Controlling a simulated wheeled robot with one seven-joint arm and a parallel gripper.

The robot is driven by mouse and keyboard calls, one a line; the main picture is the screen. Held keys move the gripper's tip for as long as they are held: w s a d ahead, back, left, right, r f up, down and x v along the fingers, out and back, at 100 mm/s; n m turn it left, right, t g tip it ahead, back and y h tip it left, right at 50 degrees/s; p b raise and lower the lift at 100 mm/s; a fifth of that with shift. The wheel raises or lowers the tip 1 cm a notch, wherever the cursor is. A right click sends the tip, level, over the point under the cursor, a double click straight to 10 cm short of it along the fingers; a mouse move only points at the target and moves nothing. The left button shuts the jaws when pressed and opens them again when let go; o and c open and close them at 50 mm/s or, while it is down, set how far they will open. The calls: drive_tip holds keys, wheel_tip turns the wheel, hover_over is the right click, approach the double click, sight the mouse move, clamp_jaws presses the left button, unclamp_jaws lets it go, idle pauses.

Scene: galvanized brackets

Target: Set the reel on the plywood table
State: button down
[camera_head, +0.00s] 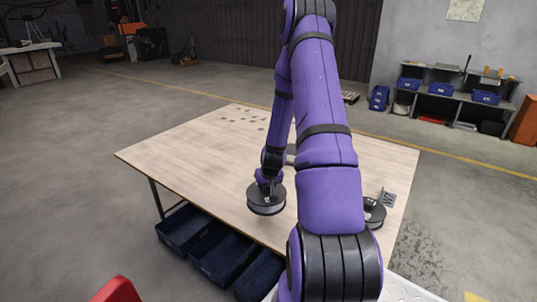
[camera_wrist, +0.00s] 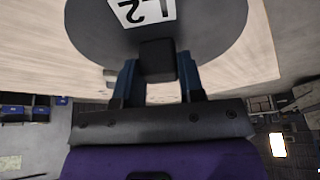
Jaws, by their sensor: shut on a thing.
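A dark grey reel (camera_head: 266,204) with a light band around its side is at the front left part of the plywood table (camera_head: 180,148). My gripper (camera_head: 268,181) is above it, shut on its central black knob. In the wrist view, the blue fingers of my gripper (camera_wrist: 160,80) stand on both sides of the knob, and the reel (camera_wrist: 215,35) carries a white label reading "L2", seen upside down. The reel looks level. I cannot tell whether its underside touches the tabletop or hangs slightly above it.
A second dark reel (camera_head: 374,214) is at the table's right, partly behind my arm, beside a grey perforated bracket (camera_head: 388,198). Small metal parts (camera_head: 243,115) lie at the far left corner. Blue bins (camera_head: 220,256) stand below the front edge. The table's left part is clear.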

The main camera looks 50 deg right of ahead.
drive_tip(key=s+d+m, duration=0.2)
drive_tip(key=s+d, duration=0.5)
drive_tip(key=shift+h, duration=0.3)
drive_tip(key=shift+w+f, duration=0.15)
drive_tip(key=shift+f, duration=5.05)
drive_tip(key=shift+f, duration=0.1)
drive_tip(key=c, duration=0.7)
unclamp_jaws()
drive_tip(key=shift+c, duration=0.2)
